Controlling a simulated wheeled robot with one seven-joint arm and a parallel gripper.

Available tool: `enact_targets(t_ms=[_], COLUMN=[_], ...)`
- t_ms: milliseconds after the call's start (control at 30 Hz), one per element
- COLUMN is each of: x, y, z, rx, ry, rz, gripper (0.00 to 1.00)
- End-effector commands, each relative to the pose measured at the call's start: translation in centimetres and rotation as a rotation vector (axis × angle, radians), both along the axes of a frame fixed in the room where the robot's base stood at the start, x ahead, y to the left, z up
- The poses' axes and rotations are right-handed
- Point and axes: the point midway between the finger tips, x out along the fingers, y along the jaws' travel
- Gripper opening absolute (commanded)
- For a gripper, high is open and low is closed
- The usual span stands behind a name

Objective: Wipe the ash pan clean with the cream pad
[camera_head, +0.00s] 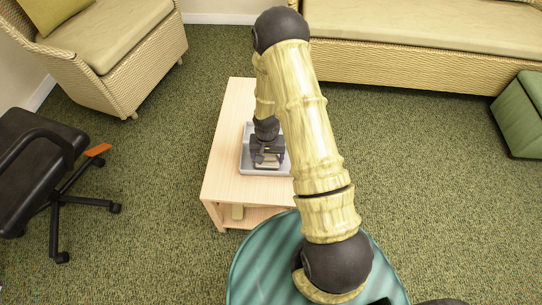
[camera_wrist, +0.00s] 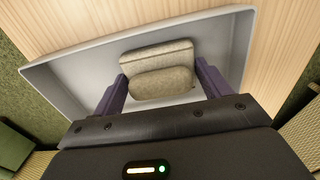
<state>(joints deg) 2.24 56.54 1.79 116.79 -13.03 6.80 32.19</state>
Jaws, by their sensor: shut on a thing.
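The ash pan (camera_head: 244,160) is a shallow light-grey tray with raised walls on the pale wooden table. In the wrist view its grey floor and rim (camera_wrist: 80,72) show around the pad. The cream pad (camera_wrist: 158,68) is a beige block with a rounded upper part, inside the pan's outline. My gripper (camera_wrist: 160,85) is shut on the pad, with one purple-grey finger on each side. In the head view my gripper (camera_head: 267,160) and the pad are small, low over the pan's middle. I cannot tell whether the pad touches the pan floor. My arm hides the pan's right part.
The pale wooden table (camera_head: 222,178) has bare top in front of and behind the pan, and a lower shelf. A wicker armchair (camera_head: 105,55), a sofa (camera_head: 420,55), a black office chair (camera_head: 40,160) and a green ottoman (camera_head: 522,115) stand around it. Green carpet lies between.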

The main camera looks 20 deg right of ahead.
Motion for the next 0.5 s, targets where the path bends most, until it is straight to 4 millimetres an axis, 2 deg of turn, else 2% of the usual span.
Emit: enact_targets(t_ms=[300,500], x=[0.8,0.8], y=[2.1,2.3], z=[0.1,0.1], rx=[-0.001,-0.001], ry=[0.001,0.001], rz=[0.002,0.000], gripper=[0.58,0.58])
